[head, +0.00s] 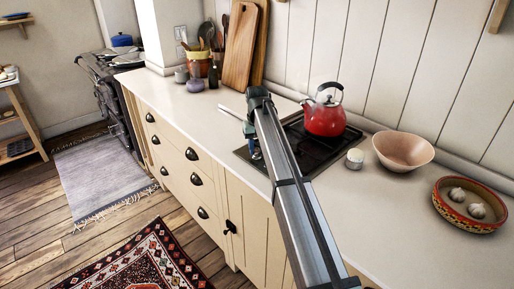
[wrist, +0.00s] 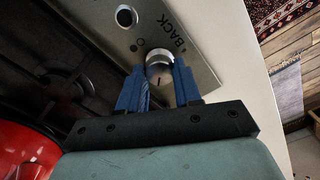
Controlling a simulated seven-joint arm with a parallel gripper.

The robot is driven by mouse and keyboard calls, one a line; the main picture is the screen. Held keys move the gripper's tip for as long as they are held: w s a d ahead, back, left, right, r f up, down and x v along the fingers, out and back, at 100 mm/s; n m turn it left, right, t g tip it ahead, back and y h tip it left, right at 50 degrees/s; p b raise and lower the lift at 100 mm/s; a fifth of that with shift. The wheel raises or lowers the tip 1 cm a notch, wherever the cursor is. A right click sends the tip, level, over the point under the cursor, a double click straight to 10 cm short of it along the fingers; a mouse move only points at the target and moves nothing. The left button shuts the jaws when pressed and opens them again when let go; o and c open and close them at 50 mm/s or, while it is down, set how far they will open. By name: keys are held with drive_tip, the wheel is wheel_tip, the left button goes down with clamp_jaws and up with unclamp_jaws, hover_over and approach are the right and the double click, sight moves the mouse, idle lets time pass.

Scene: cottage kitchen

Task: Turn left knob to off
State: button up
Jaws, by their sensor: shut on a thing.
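A round silver knob (wrist: 158,62) sits on a metal control panel (wrist: 198,62) at the hob's edge. My gripper (wrist: 160,82) is shut on it, with one blue finger on each side. A short dark line shows on the knob's near face. The word BACK and small printed marks are beside it. A second round knob (wrist: 126,16) stands farther up the panel, free of my gripper. In the head view my gripper (head: 255,153) reaches down at the left side of the black hob (head: 315,150); the arm hides the knobs there.
A red kettle (head: 325,118) stands on the hob, close to my arm; its red side shows in the wrist view (wrist: 28,150).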

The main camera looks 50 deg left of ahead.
sight(256, 150)
drive_tip(key=m, duration=0.3)
drive_tip(key=shift+m, duration=2.6)
drive_tip(key=o, duration=0.8)
drive_tip(key=shift+c, duration=0.2)
drive_tip(key=shift+r, duration=0.1)
wheel_tip(256, 150, up, 14)
drive_tip(key=shift+s+f, duration=0.1)
drive_tip(key=shift+f, duration=0.1)
